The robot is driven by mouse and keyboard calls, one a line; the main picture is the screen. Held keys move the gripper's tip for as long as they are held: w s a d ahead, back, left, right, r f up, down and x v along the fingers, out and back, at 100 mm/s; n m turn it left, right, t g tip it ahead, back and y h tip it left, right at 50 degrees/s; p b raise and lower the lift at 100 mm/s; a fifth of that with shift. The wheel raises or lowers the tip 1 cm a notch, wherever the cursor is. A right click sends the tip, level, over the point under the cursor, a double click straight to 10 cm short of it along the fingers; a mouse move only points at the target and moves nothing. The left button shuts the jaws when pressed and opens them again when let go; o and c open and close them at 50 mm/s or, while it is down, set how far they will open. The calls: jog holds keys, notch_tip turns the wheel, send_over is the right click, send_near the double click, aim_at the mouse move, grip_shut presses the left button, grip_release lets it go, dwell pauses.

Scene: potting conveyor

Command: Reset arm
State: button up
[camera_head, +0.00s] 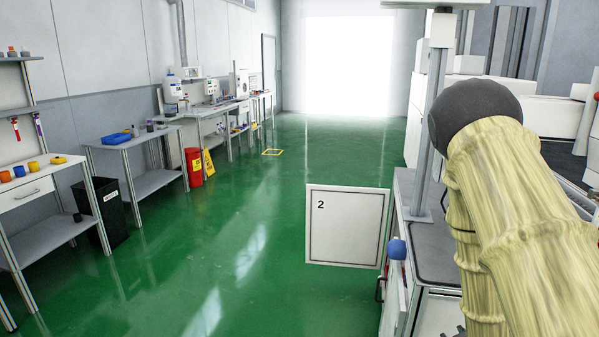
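My arm (520,210), in a wrinkled cream-yellow sleeve, fills the right side of the head view. Its dark rounded joint (472,112) points up and away from the camera. My gripper is not in view, so its opening and anything in it cannot be seen. The arm hides part of the machine behind it.
A white panel marked 2 (346,228) juts into the aisle from a grey-topped cabinet (433,252) on the right, beside a blue knob (397,249). Workbenches (125,142), a black bin (100,213) and a red bin (193,167) line the left. The green floor (250,235) between is clear.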

jog(key=s+a+f+m+g+y, duration=0.1)
jog(key=s+a+f+g, duration=0.3)
jog(key=s+f, duration=0.45)
jog(key=s+a+f+m+g+y, duration=0.1)
jog(key=s+a+f+g, duration=0.1)
jog(key=s+a+f, duration=0.5)
jog(key=s+a+f+m+g, duration=0.1)
jog(key=s+a+f+g, duration=0.1)
jog(key=s, duration=0.7)
jog(key=s+a+f+g+y, duration=0.1)
jog(key=s+a+f+g, duration=0.2)
jog(key=s+f, duration=0.3)
jog(key=s+a, duration=0.1)
jog(key=s, duration=0.2)
jog(key=shift+s+a+f+m, duration=0.15)
jog(key=shift+a+f+m, duration=0.15)
jog(key=shift+a+m, duration=0.1)
